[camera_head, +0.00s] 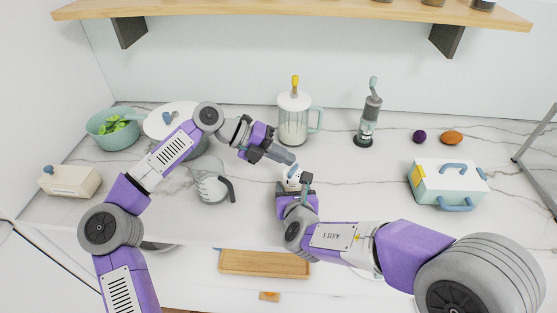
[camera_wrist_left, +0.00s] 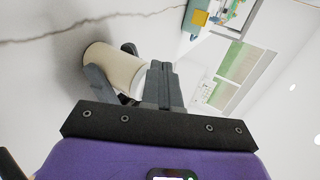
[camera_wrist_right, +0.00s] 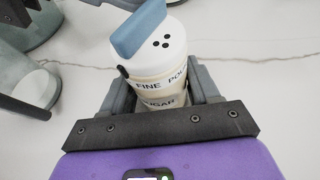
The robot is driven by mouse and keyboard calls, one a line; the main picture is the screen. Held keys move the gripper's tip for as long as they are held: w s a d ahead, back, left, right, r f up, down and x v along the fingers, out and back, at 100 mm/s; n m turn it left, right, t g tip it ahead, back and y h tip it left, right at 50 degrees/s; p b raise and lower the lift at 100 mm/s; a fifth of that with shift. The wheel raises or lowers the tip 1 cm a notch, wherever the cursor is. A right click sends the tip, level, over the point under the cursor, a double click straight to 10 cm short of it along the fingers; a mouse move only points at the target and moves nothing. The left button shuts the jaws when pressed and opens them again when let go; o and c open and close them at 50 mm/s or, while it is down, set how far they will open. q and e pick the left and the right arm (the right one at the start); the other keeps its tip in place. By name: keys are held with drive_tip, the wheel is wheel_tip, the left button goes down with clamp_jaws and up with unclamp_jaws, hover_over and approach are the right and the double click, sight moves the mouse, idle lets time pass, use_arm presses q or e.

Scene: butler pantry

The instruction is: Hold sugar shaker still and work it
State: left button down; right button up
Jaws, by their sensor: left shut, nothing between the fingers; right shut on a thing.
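The sugar shaker (camera_wrist_right: 155,88) has a cream body, lettering with "SUGAR", and a white lid with three dark holes. A blue-grey flap (camera_wrist_right: 138,28) stands up at the lid's edge. My right gripper (camera_head: 297,188) is shut around the shaker's body and holds it upright; in the right wrist view its fingers (camera_wrist_right: 160,95) press both sides. My left gripper (camera_head: 284,154) is shut and empty, close to the shaker's top. In the left wrist view its fingers (camera_wrist_left: 163,82) lie together in front of the shaker (camera_wrist_left: 112,68) and hide part of it. Whether they touch it I cannot tell.
A glass kettle (camera_head: 211,189) stands left of the shaker. A lidded jug (camera_head: 294,120) and a grinder (camera_head: 368,122) stand at the back. A white box with blue handles (camera_head: 447,184) is at right. The counter between the grinder and shaker is clear.

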use_arm(q)
drive_tip(key=shift+w+d, duration=0.2)
drive_tip(key=shift+d, duration=0.15)
use_arm(e)
drive_tip(key=shift+f, duration=0.15)
use_arm(q)
drive_tip(key=shift+w+d, duration=0.1)
drive_tip(key=shift+d, duration=0.2)
idle(1.8)
drive_tip(key=shift+s+a, duration=0.35)
drive_tip(key=shift+s, duration=0.5)
use_arm(e)
drive_tip(key=shift+d, duration=0.1)
use_arm(q)
drive_tip(key=v, duration=1.2)
drive_tip(key=shift+w, duration=0.2)
use_arm(e)
drive_tip(key=o, duration=1.3)
